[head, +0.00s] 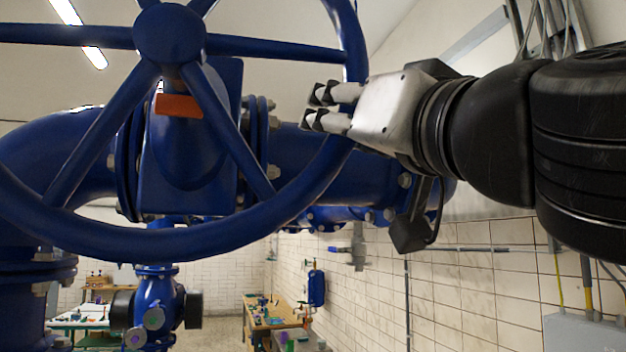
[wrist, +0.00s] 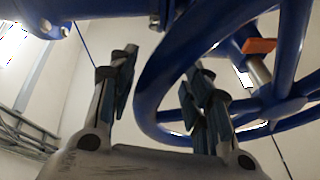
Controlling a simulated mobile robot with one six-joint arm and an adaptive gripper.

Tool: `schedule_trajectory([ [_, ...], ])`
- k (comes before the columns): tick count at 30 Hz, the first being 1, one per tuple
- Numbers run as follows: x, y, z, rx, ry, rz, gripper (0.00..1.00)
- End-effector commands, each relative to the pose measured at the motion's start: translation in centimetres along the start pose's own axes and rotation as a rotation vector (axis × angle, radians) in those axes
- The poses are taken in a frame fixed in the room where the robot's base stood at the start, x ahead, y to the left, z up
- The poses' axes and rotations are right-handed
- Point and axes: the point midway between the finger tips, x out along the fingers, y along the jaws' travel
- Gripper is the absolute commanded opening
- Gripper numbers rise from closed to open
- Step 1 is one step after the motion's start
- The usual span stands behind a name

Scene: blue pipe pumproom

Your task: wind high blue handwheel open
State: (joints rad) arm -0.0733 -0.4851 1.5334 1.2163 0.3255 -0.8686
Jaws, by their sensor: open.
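The large blue handwheel (head: 215,243) fills the upper left of the head view, with its hub and several spokes facing me. Its rim also shows in the wrist view (wrist: 148,88). My gripper (head: 317,108) reaches in from the right, over the right part of the rim, and hides a piece of it. In the wrist view my gripper (wrist: 160,85) has its fingers spread wide, with the rim seen in the gap between them. The right finger overlaps the wheel's opening. I cannot tell whether either finger touches the rim. The gripper is open and holds nothing.
An orange tag (head: 178,106) shows behind the spokes. Thick blue flanged pipes (head: 340,170) run behind the wheel. A smaller blue valve (head: 155,300) stands lower left. A wooden bench (head: 268,312) stands at the back, and a tiled wall (head: 470,300) is on the right.

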Motion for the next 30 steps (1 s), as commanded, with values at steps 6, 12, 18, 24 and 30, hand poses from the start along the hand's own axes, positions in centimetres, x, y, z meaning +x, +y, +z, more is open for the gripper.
schedule_trajectory([
  [6,0.02,0.02,0.04,0.0,-0.001,0.0,0.34],
  [12,0.02,0.02,0.04,0.0,-0.001,0.0,0.2],
  [18,0.02,0.03,0.03,-0.001,-0.001,0.0,0.07],
  [24,0.02,0.03,0.03,-0.003,-0.001,0.001,0.0],
  [30,0.01,0.03,0.03,-0.004,-0.001,0.001,0.0],
])
